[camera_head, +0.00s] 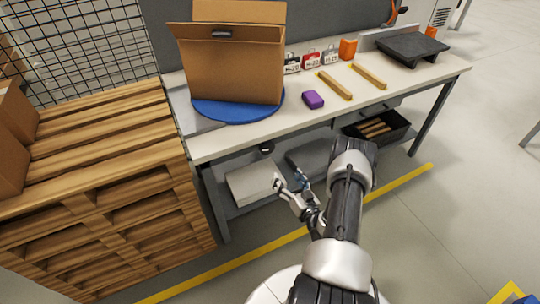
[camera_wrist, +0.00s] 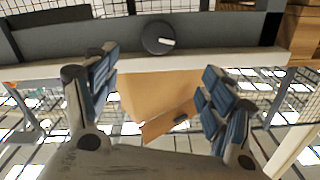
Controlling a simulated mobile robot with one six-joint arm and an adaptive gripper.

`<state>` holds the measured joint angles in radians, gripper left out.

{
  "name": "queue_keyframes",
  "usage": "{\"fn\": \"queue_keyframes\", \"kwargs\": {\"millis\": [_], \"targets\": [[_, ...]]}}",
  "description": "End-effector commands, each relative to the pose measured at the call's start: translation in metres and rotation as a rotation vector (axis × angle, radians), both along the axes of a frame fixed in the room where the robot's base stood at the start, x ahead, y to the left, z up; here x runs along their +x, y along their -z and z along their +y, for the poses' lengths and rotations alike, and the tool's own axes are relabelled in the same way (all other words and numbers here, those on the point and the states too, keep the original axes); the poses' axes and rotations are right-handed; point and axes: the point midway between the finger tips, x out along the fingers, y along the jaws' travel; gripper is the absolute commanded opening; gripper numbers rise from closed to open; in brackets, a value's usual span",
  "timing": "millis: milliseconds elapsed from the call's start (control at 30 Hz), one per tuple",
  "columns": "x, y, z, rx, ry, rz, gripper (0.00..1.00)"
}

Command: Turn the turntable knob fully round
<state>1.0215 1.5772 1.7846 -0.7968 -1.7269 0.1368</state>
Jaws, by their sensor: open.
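The turntable is a blue disc (camera_head: 225,115) on the left end of the workbench, with an open cardboard box (camera_head: 235,70) standing on it. The knob (camera_head: 266,147) is a small dark round piece at the bench's front, below the tabletop edge. In the wrist view, which appears upside down, the knob (camera_wrist: 158,38) is black with a white pointer mark. My gripper (camera_head: 284,172) is low in front of the bench, open and empty. In the wrist view the two fingers (camera_wrist: 160,62) stand wide apart on either side of the knob's line, apart from it.
The workbench (camera_head: 300,122) also carries a purple block (camera_head: 313,99), two wooden strips (camera_head: 335,86), small boxes and a dark tray (camera_head: 412,47). A white box (camera_head: 255,183) and a dark bin (camera_head: 378,130) sit underneath. Stacked pallets (camera_head: 100,200) stand close on the left.

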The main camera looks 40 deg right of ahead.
Motion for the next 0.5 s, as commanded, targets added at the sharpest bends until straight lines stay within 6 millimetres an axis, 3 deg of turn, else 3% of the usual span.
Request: {"fn": "queue_keyframes", "kwargs": {"millis": [167,500], "targets": [[0.021,0.002,-0.004,0.004,-0.006,-0.002,0.75],[0.092,0.003,-0.021,0.002,-0.005,-0.003,0.75]]}}
